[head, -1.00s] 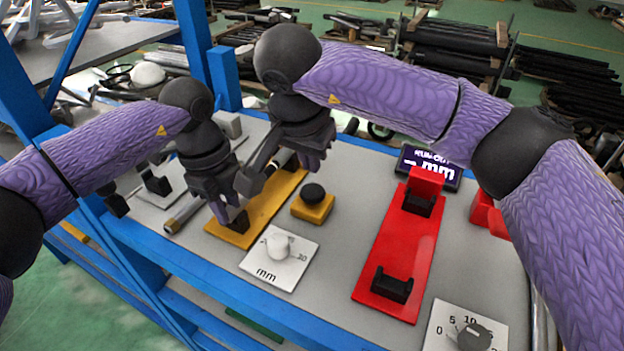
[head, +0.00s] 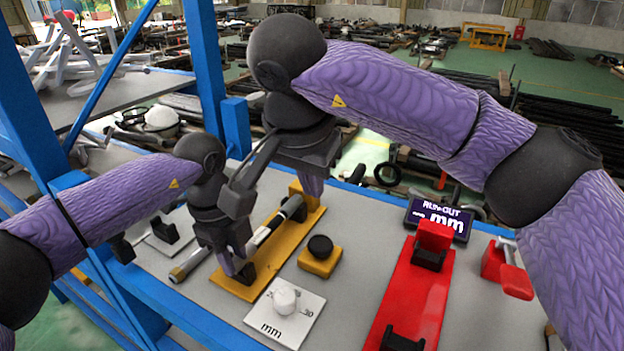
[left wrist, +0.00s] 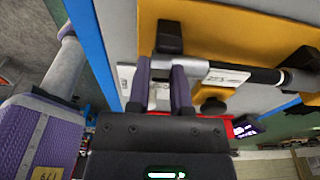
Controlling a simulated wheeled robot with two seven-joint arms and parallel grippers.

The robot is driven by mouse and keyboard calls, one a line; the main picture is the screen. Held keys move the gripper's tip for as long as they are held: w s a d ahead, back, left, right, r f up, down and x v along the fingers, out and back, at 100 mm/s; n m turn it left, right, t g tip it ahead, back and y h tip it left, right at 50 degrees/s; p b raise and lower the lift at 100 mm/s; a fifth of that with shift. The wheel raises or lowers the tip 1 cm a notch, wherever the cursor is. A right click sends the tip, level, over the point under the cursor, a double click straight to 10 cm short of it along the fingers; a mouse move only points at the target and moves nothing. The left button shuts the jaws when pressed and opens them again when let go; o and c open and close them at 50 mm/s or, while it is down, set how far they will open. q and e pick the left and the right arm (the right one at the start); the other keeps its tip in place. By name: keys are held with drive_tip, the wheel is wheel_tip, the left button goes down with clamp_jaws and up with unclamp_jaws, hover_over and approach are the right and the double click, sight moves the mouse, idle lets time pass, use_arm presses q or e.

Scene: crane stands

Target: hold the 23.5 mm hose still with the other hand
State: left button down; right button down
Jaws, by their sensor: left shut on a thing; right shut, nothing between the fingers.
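A yellow base with a black button (head: 319,256) and a white mm dial (head: 285,308) stand right of the yellow stand. A red stand with black cradles (head: 425,285) and a run-out display (head: 440,219) are further right. Grey bench (head: 350,290) is bare between them.

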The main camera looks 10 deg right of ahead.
use_arm(q)
drive_tip(key=shift+c, duration=2.2)
unclamp_jaws()
